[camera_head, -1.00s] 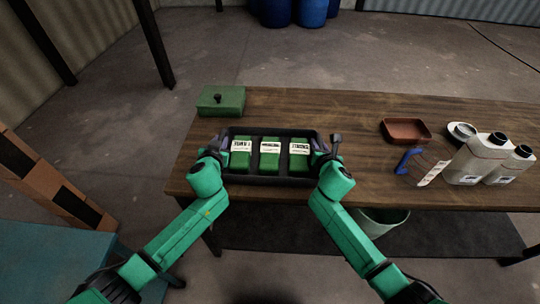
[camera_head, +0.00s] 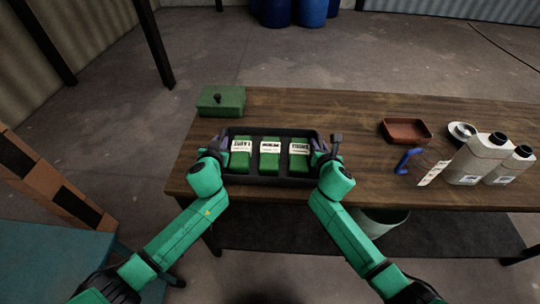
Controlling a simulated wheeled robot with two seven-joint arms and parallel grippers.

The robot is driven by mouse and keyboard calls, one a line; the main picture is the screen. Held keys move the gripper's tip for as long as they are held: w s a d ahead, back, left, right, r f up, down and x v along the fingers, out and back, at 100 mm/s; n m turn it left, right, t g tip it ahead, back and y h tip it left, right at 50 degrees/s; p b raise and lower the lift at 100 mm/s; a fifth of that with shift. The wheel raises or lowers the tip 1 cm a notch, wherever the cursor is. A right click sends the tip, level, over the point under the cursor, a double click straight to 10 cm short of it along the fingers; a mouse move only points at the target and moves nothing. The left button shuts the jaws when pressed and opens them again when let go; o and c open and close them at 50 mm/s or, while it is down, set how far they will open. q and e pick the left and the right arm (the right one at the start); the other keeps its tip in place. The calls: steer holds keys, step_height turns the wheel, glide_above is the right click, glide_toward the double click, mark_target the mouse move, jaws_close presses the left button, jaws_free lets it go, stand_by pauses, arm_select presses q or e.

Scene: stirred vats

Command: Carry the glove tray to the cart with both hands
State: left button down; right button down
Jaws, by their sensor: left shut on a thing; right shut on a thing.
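The glove tray (camera_head: 270,182) is a dark tray holding three green boxes with white labels: a left box (camera_head: 240,162), a middle box (camera_head: 269,162) and a right box (camera_head: 299,162). It is at the front left part of the wooden table; whether it rests on the top or is slightly raised I cannot tell. My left gripper (camera_head: 222,149) is shut on the tray's left end. My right gripper (camera_head: 319,151) is shut on its right end. The fingertips are partly hidden by my wrists. A teal surface (camera_head: 45,262) shows at the lower left; I cannot tell if it is the cart.
A green lidded box (camera_head: 221,101) stands behind the tray on the wooden table (camera_head: 350,115). To the right are a reddish-brown dish (camera_head: 406,131), a blue-handled thing (camera_head: 407,160) and white jugs (camera_head: 478,158). A pale bin (camera_head: 380,222) is below the table.

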arm_select(q)
steer(key=shift+r, duration=0.1)
arm_select(e)
steer(key=shift+r, duration=0.1)
